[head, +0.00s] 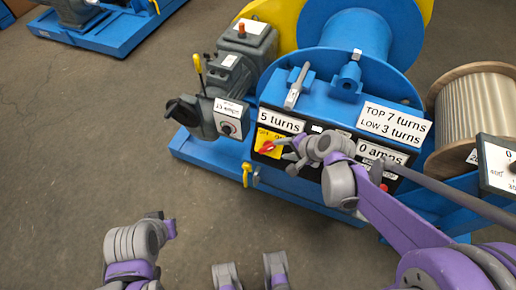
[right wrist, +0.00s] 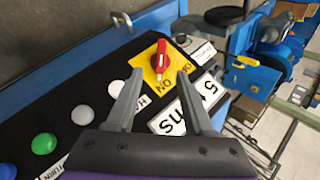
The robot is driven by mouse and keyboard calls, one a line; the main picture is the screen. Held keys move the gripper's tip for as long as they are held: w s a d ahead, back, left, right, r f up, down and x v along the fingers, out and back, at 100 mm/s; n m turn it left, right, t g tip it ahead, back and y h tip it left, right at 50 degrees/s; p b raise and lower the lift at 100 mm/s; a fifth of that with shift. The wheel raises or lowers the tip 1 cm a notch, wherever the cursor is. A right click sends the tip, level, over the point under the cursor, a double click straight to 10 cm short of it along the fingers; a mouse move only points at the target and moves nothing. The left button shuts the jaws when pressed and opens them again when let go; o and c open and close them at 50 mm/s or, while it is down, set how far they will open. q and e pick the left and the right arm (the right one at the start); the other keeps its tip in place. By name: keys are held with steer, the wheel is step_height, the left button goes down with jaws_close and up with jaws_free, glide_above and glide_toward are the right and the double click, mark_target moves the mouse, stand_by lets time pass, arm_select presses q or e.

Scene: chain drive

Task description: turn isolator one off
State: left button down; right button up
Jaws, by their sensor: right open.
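The isolator is a red rotary knob (head: 267,147) on a yellow plate (head: 261,138) at the left end of the black control panel, below the "5 turns" label. In the right wrist view the red knob (right wrist: 160,58) stands ahead between the fingers' lines, with ON printed on its yellow plate (right wrist: 153,78). My right gripper (head: 288,156) is open and empty, just right of the knob in the head view. Its two fingers (right wrist: 158,78) show apart, and no contact with the knob is visible. My left arm (head: 135,243) shows at the bottom left; its jaws are unclear.
White buttons (right wrist: 115,89), a green one (right wrist: 44,146) and a blue one lie along the panel. A grey motor (head: 240,55) and a blue winch drum (head: 350,35) stand behind. A wound reel (head: 474,110) is at the right. Floor in front is open.

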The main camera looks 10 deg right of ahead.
mark_target(268, 149)
steer(key=b+x, duration=0.2)
steer(key=x, duration=0.9)
steer(key=shift+a, duration=0.1)
jaws_close()
